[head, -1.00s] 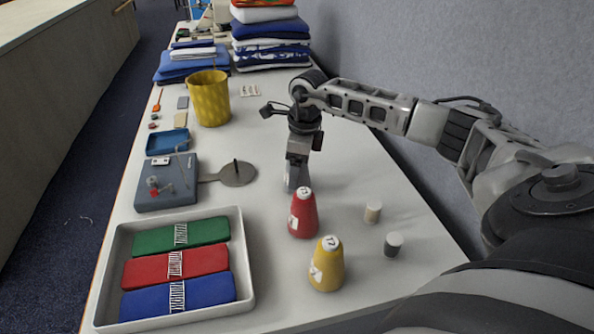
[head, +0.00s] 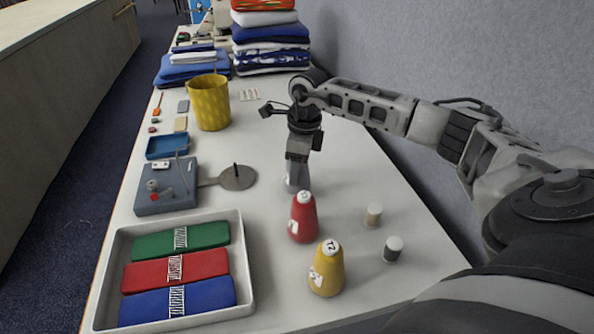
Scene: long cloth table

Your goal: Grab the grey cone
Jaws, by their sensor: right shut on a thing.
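The grey cone (head: 298,182) stands just behind the red cone, partly hidden by it and by my gripper. My right gripper (head: 297,165) points down from above and is shut on the grey cone. The fingertips are small and blurred here. The red cone (head: 301,222) with a white top stands in front of it, and the yellow cone (head: 326,272) stands nearer still. My left gripper is not in view.
Two small cylinders, beige (head: 373,216) and dark grey (head: 392,250), stand right of the cones. A white tray (head: 247,270) with green, red and blue packs lies left. A yellow bucket (head: 209,103) and folded cloth stacks (head: 268,45) stand farther back.

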